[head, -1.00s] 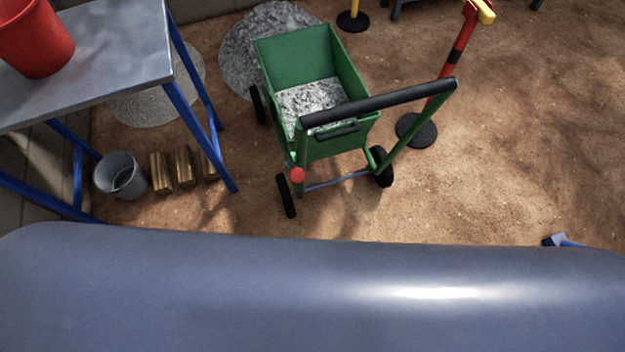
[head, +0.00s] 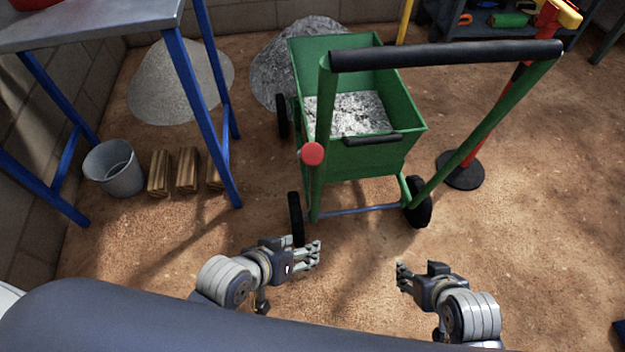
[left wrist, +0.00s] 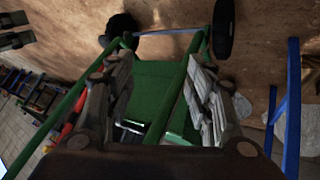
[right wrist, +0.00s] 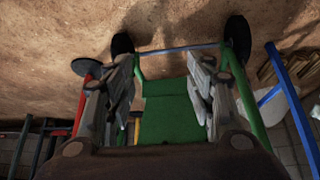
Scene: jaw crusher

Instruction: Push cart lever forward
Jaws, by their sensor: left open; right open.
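The green cart (head: 365,165) stands ahead of me with grey rubble (head: 350,113) in its bin. Its black push bar (head: 445,54) spans the top of two green posts. A lever with a red round knob (head: 312,153) sits by the left post. My left gripper (head: 318,254) is open and empty, low in front of the cart's left wheel. My right gripper (head: 400,275) is open and empty, below and in front of the right wheel. Neither touches the cart. The cart also shows between the fingers in the left wrist view (left wrist: 160,90) and the right wrist view (right wrist: 168,115).
A metal table (head: 90,22) with blue legs stands at the left. A grey bucket (head: 114,168) and wooden blocks (head: 187,170) lie near it. A red post on a black base (head: 460,170) stands right of the cart. Open dirt ground lies at the right.

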